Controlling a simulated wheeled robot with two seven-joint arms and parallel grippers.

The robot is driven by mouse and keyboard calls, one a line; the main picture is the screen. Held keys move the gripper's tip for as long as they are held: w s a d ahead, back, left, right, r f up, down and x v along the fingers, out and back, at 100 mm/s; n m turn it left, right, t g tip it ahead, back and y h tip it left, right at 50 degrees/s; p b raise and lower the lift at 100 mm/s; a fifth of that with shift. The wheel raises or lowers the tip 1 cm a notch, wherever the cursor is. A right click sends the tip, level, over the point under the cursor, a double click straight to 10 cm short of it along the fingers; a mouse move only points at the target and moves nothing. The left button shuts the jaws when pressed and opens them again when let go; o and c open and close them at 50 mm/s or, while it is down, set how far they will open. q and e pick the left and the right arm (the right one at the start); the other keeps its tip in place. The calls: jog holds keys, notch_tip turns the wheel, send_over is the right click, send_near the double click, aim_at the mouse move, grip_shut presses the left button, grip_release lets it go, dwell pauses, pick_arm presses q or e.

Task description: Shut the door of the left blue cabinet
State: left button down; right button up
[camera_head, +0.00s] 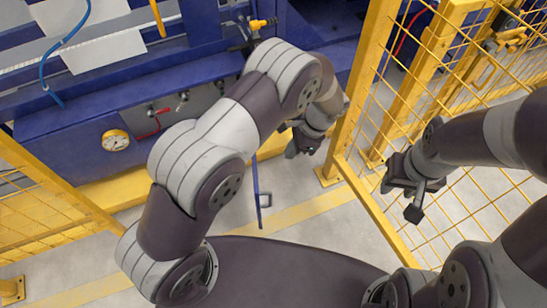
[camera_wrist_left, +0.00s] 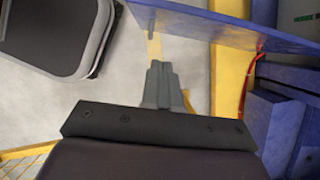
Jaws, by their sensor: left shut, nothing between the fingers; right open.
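The left blue cabinet (camera_head: 70,145) stands at the upper left, with a round gauge (camera_head: 116,140) on its front. A thin blue panel, apparently its open door (camera_head: 257,185), juts out from the front and is seen nearly edge-on. My left arm hides part of it. In the left wrist view the blue door (camera_wrist_left: 235,25) crosses the top, beyond the fingers. My left gripper (camera_head: 303,145) is shut and empty, to the right of the door; its closed fingers (camera_wrist_left: 162,80) show no clear contact with it. My right gripper (camera_head: 410,190) is open and empty at the right.
A yellow mesh fence (camera_head: 375,130) stands between my two grippers and extends right. Another yellow fence (camera_head: 45,190) stands at the left. A yellow rail (camera_head: 115,190) runs below the cabinet. The grey floor (camera_head: 300,195) in front is clear.

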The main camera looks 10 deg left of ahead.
pick_arm(q)
jog(key=s+a+f+b, duration=0.2)
jog(key=a+f, duration=0.5)
jog(key=f, duration=0.2)
jog(key=shift+b, duration=0.35)
jog(key=shift+s+a, duration=0.1)
jog(key=shift+a, duration=0.05)
